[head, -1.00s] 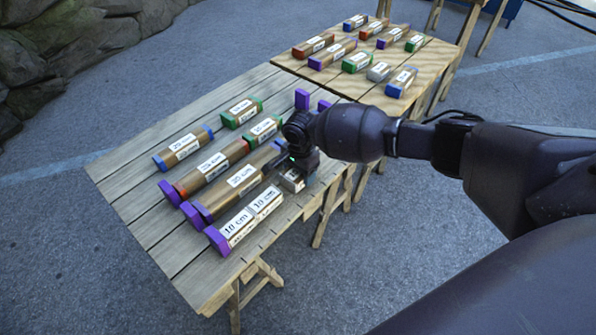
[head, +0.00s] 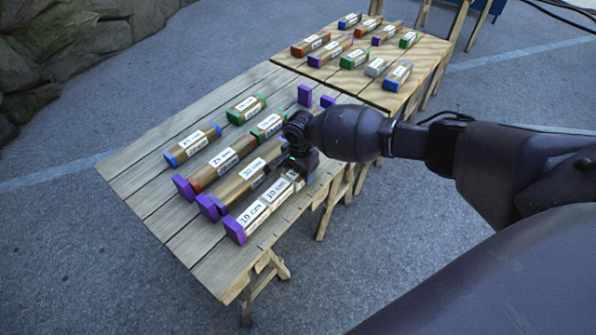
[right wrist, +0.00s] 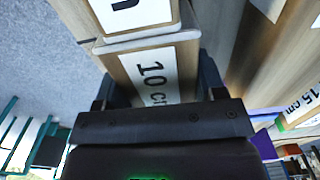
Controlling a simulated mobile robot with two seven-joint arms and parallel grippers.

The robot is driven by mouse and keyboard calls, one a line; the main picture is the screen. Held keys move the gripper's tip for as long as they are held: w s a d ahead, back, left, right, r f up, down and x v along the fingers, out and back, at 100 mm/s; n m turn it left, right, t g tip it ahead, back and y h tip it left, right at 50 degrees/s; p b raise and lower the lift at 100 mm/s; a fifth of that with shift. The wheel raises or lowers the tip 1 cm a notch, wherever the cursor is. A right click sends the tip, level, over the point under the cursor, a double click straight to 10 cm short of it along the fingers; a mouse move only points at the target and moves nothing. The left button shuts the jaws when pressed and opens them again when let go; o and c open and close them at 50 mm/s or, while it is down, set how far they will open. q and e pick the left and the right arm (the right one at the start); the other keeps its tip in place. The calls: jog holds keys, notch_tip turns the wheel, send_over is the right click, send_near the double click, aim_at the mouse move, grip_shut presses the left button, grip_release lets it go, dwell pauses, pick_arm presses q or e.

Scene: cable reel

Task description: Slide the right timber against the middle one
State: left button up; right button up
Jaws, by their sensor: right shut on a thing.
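The right timber row ends in a purple block (head: 235,230) and runs back through pale pieces labelled 10 cm (head: 252,214). My right gripper (head: 296,174) is shut on its far piece; in the right wrist view the fingers straddle a 10 cm timber (right wrist: 155,72), which abuts another labelled piece. The middle timber (head: 238,187), brown with a purple near end, lies parallel just to its left. One finger stands between the two rows in the wrist view. Whether the purple ends touch is unclear. My left gripper is not in view.
Left of the middle timber lie a red-ended timber (head: 222,160), a blue-ended timber (head: 193,145) and green-ended pieces (head: 246,109). Purple blocks (head: 304,95) stand at the far end. A second table (head: 430,60) behind holds several timbers. The plank table's left side (head: 135,180) is bare.

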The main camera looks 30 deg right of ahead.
jog(key=shift+s+a+f, duration=0.2)
jog(key=shift+a, duration=0.45)
jog(key=o, duration=1)
jog(key=shift+r, duration=0.1)
jog(key=shift+w+d, duration=0.1)
jog(key=shift+d, duration=0.05)
jog(key=shift+r, duration=0.1)
jog(key=shift+r, duration=0.2)
notch_tip(320, 180, up, 9)
jog(key=p, duration=0.3)
jog(key=shift+r, duration=0.2)
jog(key=shift+r+p, duration=0.3)
jog(key=shift+r, duration=0.1)
